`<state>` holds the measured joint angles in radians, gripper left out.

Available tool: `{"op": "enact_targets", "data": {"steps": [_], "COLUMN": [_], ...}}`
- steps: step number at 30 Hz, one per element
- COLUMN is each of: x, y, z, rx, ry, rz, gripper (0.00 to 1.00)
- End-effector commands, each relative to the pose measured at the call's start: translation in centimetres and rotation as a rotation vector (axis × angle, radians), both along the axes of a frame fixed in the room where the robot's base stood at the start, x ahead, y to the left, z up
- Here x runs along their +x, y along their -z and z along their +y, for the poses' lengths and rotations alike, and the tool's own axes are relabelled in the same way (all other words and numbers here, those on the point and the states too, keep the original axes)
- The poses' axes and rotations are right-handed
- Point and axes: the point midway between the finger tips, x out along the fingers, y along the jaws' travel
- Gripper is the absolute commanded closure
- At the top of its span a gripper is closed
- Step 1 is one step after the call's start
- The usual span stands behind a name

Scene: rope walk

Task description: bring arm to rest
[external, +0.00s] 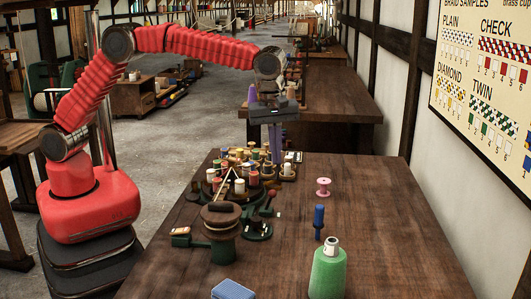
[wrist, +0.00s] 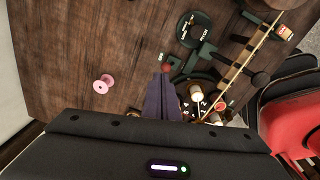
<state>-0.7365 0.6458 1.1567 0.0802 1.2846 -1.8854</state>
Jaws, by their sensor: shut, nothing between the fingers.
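My gripper (external: 275,143) hangs from the raised red arm above the far part of the wooden table (external: 370,215), pointing down. Its purple-grey fingers are together with nothing between them. In the wrist view the shut fingers (wrist: 161,97) show in the middle, over the table near the braiding machine. In the external view the fingertips come close to the far side of the machine's bobbins; whether they touch anything I cannot tell.
A braiding machine with many coloured bobbins (external: 222,214) stands left of the table's middle. A pink spool (external: 323,187), a blue-handled tool (external: 318,217), a green cone of thread (external: 328,272) and a blue block (external: 233,290) stand apart. The table's right side is clear.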

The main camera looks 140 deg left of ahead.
Motion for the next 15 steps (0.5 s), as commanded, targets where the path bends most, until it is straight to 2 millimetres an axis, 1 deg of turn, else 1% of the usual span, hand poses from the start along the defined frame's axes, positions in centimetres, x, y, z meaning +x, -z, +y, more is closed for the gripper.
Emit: {"op": "enact_targets", "data": {"steps": [11, 15], "x": [0.0, 0.0], "y": [0.03, 0.03], "z": [-0.02, -0.01], "rx": [0.0, 0.0], "ry": [0.001, 0.032], "rz": [0.0, 0.003], "gripper": [1.0, 1.0]}}
